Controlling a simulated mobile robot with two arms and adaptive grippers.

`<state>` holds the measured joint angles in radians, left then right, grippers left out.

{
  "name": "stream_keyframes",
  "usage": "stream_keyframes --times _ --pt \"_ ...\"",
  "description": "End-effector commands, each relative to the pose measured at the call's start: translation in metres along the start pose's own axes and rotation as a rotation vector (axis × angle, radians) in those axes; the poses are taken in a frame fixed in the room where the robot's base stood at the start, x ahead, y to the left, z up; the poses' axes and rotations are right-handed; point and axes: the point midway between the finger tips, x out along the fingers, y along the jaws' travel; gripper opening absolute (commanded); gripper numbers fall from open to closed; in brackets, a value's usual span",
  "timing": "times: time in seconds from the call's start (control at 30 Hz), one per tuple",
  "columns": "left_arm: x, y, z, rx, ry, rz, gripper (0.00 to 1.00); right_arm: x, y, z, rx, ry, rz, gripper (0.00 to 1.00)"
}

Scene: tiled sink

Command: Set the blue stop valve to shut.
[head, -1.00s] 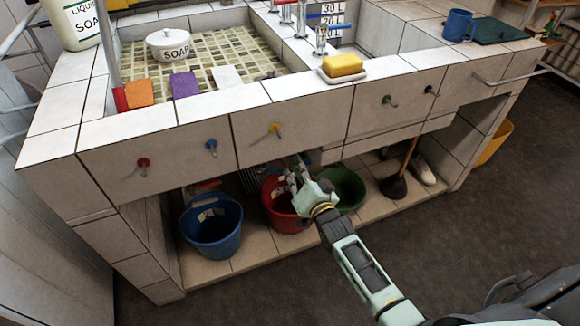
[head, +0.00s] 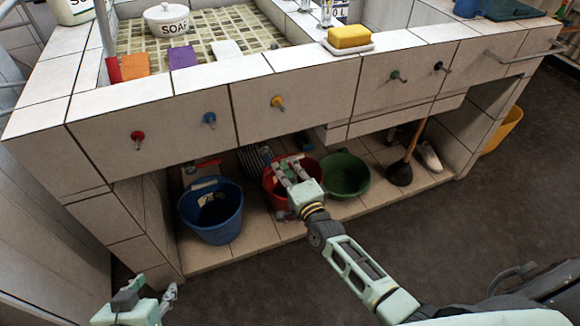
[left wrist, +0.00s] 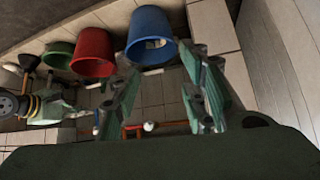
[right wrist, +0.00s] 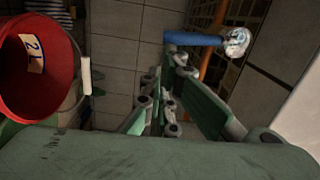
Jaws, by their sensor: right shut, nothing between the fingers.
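A blue lever handle (right wrist: 195,38) runs sideways from a shiny metal fitting (right wrist: 237,40) in the right wrist view, near an orange pipe (right wrist: 212,65); I take it for the blue stop valve. My right gripper (head: 286,170) is over the red bucket under the sink in the head view. In the right wrist view it is shut and empty (right wrist: 167,72), with its tips just below the lever in the picture, apparently apart from it. My left gripper (head: 150,297) is low at the left in the head view. Its fingers are spread and empty in the left wrist view (left wrist: 163,65).
A blue bucket (head: 211,222), a red bucket (head: 275,200) and a green basin (head: 346,176) stand on the tiled shelf. A plunger (head: 400,172) stands to their right. Coloured knobs, including a blue one (head: 209,119), stick out from the front panel above.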

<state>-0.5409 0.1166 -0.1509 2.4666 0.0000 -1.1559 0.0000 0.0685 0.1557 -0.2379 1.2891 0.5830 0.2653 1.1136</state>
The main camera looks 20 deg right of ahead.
Motion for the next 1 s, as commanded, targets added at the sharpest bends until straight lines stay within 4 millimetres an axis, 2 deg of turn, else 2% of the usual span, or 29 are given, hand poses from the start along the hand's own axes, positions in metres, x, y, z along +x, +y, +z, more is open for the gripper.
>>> stream_keyframes --times 0.1,0.3,1.0 --pt "0.004 0.002 -0.019 0.001 0.086 0.005 0.4 0.0 0.003 0.004 0.043 -0.001 -0.003 0.0" --pt "0.004 0.004 -0.036 0.003 0.161 0.009 0.4 0.0 0.004 0.007 0.082 -0.001 -0.005 0.0" --pt "0.003 0.004 -0.039 0.003 0.164 0.007 0.4 -0.002 0.003 0.011 0.091 -0.001 -0.004 0.0"
